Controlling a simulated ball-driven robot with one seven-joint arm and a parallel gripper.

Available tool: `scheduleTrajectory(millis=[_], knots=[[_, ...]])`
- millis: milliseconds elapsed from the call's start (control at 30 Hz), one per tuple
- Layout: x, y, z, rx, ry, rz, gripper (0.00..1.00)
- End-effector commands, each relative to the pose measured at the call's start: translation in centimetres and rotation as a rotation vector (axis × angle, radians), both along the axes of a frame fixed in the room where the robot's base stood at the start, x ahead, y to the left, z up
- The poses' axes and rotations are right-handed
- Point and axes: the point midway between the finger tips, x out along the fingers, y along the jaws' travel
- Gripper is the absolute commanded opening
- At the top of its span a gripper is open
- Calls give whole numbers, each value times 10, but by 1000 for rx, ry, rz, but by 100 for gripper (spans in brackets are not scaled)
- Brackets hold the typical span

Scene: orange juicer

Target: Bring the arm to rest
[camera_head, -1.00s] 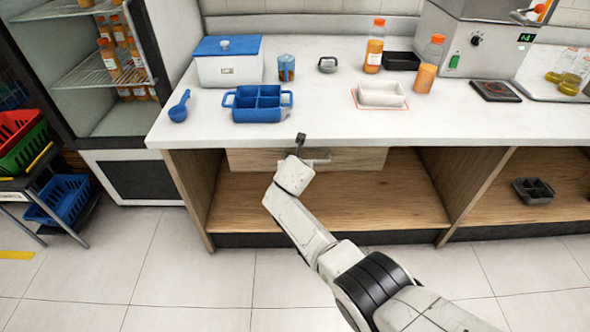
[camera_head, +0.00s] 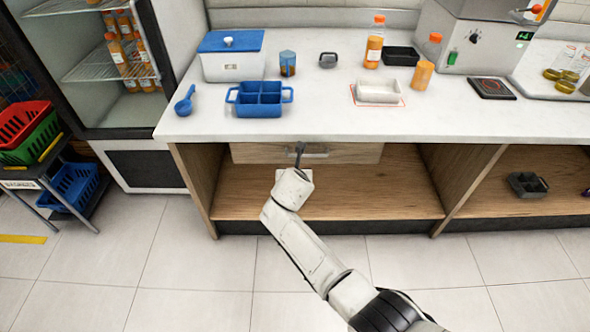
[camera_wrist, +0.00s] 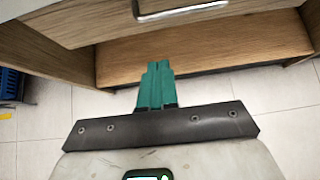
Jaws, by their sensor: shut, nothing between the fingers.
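My gripper (camera_head: 299,147) is at the end of my white arm, in front of the wooden drawer (camera_head: 348,153) under the white counter. In the wrist view my gripper (camera_wrist: 157,68) shows its two green fingers close together, with nothing between them. Below and beyond the fingers are the open wooden shelf and the tiled floor. The drawer's metal handle (camera_wrist: 182,11) shows at the top of the wrist view, apart from the fingertips.
The counter (camera_head: 330,121) overhangs the drawer. On it stand a blue divided tray (camera_head: 262,111), a white box with a blue lid (camera_head: 230,66), orange bottles (camera_head: 422,75) and a white tray (camera_head: 379,97). A rack with baskets (camera_head: 70,186) stands at the left. The floor in front is clear.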

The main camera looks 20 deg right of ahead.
Motion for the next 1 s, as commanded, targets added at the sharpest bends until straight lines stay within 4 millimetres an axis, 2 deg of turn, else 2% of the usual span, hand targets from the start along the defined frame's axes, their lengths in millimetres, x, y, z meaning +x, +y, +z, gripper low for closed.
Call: scheduleTrajectory(millis=[100, 333, 633, 733, 867, 1000], knots=[[-13, 4, 13, 2, 0, 0, 0], [-28, 10, 25, 1, 1, 1, 0], [-32, 11, 26, 2, 3, -2, 0], [-40, 7, 21, 44, 4, -43, 0], [-75, -5, 6, 225, 7, -230, 0], [-138, -27, -15, 521, 10, -579, 0]])
